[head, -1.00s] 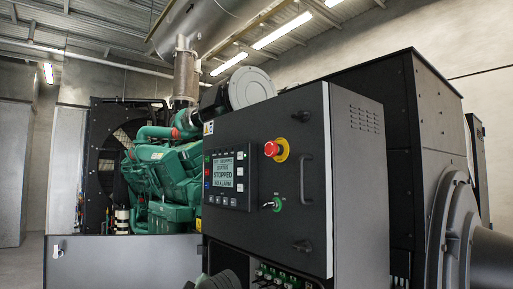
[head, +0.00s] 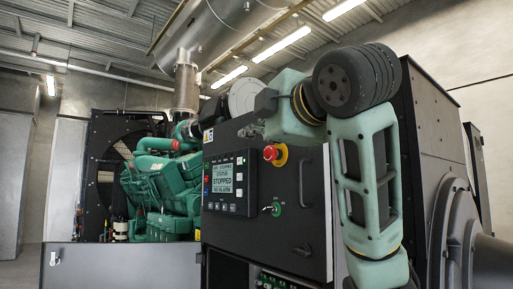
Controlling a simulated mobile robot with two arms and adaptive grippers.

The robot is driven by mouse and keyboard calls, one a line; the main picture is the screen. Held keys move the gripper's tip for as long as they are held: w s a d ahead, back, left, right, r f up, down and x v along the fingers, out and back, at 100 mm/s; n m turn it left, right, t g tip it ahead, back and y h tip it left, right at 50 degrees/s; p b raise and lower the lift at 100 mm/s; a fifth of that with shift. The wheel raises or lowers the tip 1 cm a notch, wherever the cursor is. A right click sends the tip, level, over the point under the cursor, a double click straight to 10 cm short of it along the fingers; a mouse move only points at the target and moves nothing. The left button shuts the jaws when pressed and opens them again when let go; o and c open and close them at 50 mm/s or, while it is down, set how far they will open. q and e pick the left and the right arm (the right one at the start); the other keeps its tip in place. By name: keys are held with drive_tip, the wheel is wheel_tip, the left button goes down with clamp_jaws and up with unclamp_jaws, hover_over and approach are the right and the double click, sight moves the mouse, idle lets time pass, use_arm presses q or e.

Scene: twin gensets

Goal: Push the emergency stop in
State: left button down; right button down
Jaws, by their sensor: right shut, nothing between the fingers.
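The emergency stop is a red mushroom button (head: 270,153) on a yellow round base, on the dark front of the control cabinet (head: 300,225). It shows clear of my arm and stands out from the panel. My left gripper is not in view.
A display (head: 225,180) reading STOPPED with buttons sits left of the emergency stop. A key switch (head: 274,209) is below it, and a handle (head: 305,183) is to the right, close to my arm. A green engine (head: 160,185) stands behind the cabinet.

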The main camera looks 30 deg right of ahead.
sight(269, 153)
drive_tip(key=shift+w, duration=0.1)
drive_tip(key=w+d+p, duration=0.4)
drive_tip(key=w+d, duration=0.1)
drive_tip(key=w, duration=0.5)
drive_tip(key=shift+d+f+p, duration=0.3)
drive_tip(key=shift+d+f, duration=0.05)
drive_tip(key=shift+d, duration=0.05)
